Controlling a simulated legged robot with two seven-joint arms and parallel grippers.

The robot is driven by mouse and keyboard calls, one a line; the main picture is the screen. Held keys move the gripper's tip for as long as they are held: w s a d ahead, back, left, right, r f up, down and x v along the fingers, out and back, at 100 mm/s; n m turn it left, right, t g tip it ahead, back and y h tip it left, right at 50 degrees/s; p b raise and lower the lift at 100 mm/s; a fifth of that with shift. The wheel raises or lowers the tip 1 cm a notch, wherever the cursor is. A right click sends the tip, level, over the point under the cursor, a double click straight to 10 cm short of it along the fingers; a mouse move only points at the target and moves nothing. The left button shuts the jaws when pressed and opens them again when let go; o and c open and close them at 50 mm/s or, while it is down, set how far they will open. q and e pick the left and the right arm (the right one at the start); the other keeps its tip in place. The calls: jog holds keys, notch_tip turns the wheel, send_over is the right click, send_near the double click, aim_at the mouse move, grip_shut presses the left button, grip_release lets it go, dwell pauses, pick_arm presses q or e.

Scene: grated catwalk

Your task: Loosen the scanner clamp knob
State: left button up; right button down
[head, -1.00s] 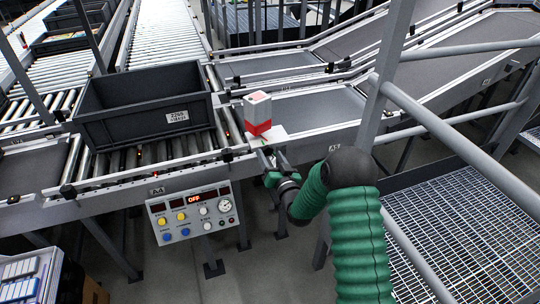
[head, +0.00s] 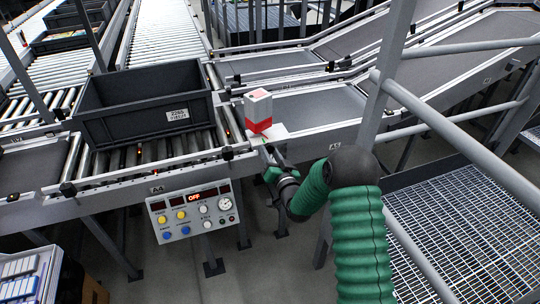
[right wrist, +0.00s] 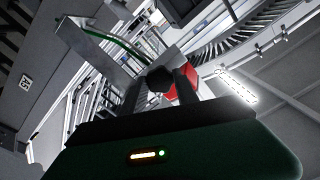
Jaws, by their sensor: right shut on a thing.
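The scanner (head: 258,108), a white box with a red lower part, stands on a light bracket plate (head: 270,134) at the conveyor's side rail. My right gripper (head: 267,154) reaches up to the rail just below the scanner. In the right wrist view, the dark round clamp knob (right wrist: 160,79) sits between the two fingers of my right gripper (right wrist: 161,90), which are shut on it. The scanner's red part (right wrist: 190,80) shows behind the right-hand finger. In the head view the knob is hidden or too small to make out. My left gripper is in neither view.
A dark grey tote (head: 145,100) sits on the rollers left of the scanner. A control panel (head: 195,210) reading OFF hangs below the rail. A grey post and handrails (head: 450,137) stand close to the right of my arm. Grated catwalk (head: 460,230) lies at right.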

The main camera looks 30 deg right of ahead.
jog(key=shift+m, duration=0.3)
jog(key=c, duration=0.9)
grip_release()
jog(key=shift+d, duration=0.1)
jog(key=shift+c, duration=0.2)
jog(key=v, duration=1.7)
jog(key=shift+b, duration=0.4)
jog(key=shift+w+f, duration=0.1)
